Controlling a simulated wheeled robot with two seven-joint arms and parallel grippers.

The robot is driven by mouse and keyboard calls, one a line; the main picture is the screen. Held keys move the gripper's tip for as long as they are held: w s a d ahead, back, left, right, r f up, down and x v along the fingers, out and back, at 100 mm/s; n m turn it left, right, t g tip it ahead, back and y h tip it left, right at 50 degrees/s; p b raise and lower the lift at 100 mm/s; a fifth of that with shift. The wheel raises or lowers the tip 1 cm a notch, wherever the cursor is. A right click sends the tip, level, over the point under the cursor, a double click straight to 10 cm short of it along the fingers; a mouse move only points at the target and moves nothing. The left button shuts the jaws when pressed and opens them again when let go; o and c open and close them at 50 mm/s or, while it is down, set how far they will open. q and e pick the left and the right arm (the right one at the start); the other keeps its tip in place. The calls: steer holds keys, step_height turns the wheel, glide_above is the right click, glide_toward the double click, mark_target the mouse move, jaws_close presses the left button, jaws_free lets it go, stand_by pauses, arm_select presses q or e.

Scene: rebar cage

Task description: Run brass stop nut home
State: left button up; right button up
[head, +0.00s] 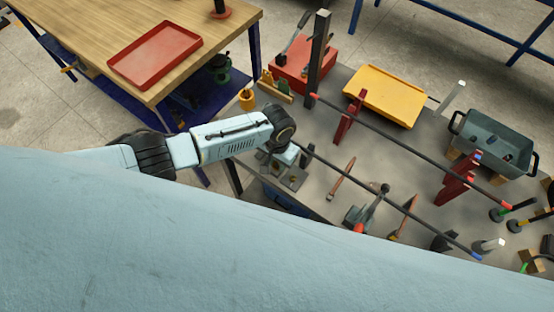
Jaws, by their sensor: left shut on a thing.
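My left gripper (291,154) is at the near-left end of a dark rod (395,206) that slants over the grey table. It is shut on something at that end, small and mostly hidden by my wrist. I cannot make out a brass stop nut. The rod has a blue tip at its far-right end. A second dark rod (400,142) with red tips runs roughly parallel behind it, by red stands (349,117). My right gripper is not in view.
The grey table (330,205) holds a yellow tray (385,95), a dark grey bin (492,145), a red box (303,68), a dark upright post (319,50) and hand tools. A wooden bench (90,30) with a red tray (155,55) stands behind left. A pale blue part of mine blocks the lower view.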

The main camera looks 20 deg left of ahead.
arm_select(q)
steer(key=m, duration=0.4)
steer(key=shift+p, duration=0.3)
steer(key=m, duration=0.5)
steer(key=shift+m, duration=0.4)
steer(key=m, duration=0.5)
steer(key=shift+m, duration=0.3)
steer(key=m, duration=0.4)
steer(key=shift+m+b, duration=0.3)
steer(key=shift+b, duration=0.1)
steer(key=m+b, duration=0.1)
steer(key=m, duration=0.4)
steer(key=m+b, duration=0.1)
steer(key=m, duration=0.4)
steer(key=shift+b, duration=0.3)
steer(key=m+b, duration=0.1)
steer(key=m, duration=0.4)
steer(key=shift+b, duration=0.4)
steer(key=shift+m+b, duration=0.6)
steer(key=shift+m, duration=1.3)
